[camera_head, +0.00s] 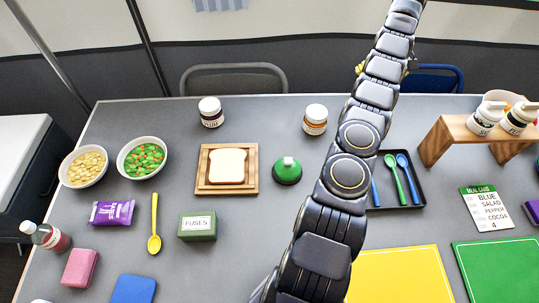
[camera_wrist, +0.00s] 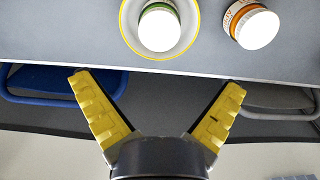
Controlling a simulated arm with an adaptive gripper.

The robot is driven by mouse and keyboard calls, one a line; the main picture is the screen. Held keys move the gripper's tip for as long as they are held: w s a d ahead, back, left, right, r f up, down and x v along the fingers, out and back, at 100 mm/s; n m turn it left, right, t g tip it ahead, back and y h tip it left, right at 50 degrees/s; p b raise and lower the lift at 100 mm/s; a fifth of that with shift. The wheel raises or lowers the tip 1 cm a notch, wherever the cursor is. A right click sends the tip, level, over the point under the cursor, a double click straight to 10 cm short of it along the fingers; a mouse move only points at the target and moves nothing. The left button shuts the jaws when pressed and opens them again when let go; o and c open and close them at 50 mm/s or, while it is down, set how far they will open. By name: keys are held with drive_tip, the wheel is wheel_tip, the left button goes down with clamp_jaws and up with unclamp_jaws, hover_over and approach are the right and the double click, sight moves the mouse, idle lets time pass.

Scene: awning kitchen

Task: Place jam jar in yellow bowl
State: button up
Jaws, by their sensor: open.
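In the wrist view a bowl with a yellow rim and white inside (camera_wrist: 185,50) stands near the table edge. A white-lidded jar with a green band (camera_wrist: 159,28) is within its rim. Another white-lidded jar with an orange label (camera_wrist: 251,27) stands on the table beside the bowl; it shows in the head view too (camera_head: 315,121). A third jar with a dark label (camera_head: 211,113) stands further left. I cannot read the labels well enough to tell which is jam. My gripper (camera_wrist: 158,78) is open and empty, apart from the bowl. In the head view my arm hides the bowl.
A bread board (camera_head: 252,187), a green-knobbed item (camera_head: 288,172) and a black tray with spoons (camera_head: 410,198) lie around my arm. A wooden rack (camera_head: 446,139) with bottles stands at right. A blue chair (camera_head: 436,78) and grey chair (camera_head: 235,78) are behind the table.

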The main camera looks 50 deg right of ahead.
drive_tip(key=w+a+r+n, duration=0.2)
drive_tip(key=w+a+r, duration=0.7)
drive_tip(key=w+a, duration=0.35)
drive_tip(key=w+a+r+n, duration=0.1)
drive_tip(key=w+a+r, duration=0.15)
drive_tip(key=a, duration=0.75)
drive_tip(key=w+a+r+n, duration=0.2)
drive_tip(key=a+r, duration=0.2)
drive_tip(key=a, duration=0.5)
drive_tip(key=s+a+r+n+g, duration=0.1)
drive_tip(key=s+a, duration=0.3)
drive_tip(key=a, duration=0.5)
drive_tip(key=s+a+r+n, duration=0.1)
drive_tip(key=s+a, duration=0.3)
drive_tip(key=a, duration=0.4)
drive_tip(key=s+a+f+n, duration=0.1)
drive_tip(key=s+a+f, duration=0.1)
drive_tip(key=s+a, duration=0.2)
drive_tip(key=s+a+f+n, duration=0.1)
drive_tip(key=s+a, duration=0.3)
drive_tip(key=s, duration=0.7)
drive_tip(key=shift+s+f+g, duration=0.15)
drive_tip(key=shift+f+g, duration=0.15)
drive_tip(key=shift+f, duration=0.4)
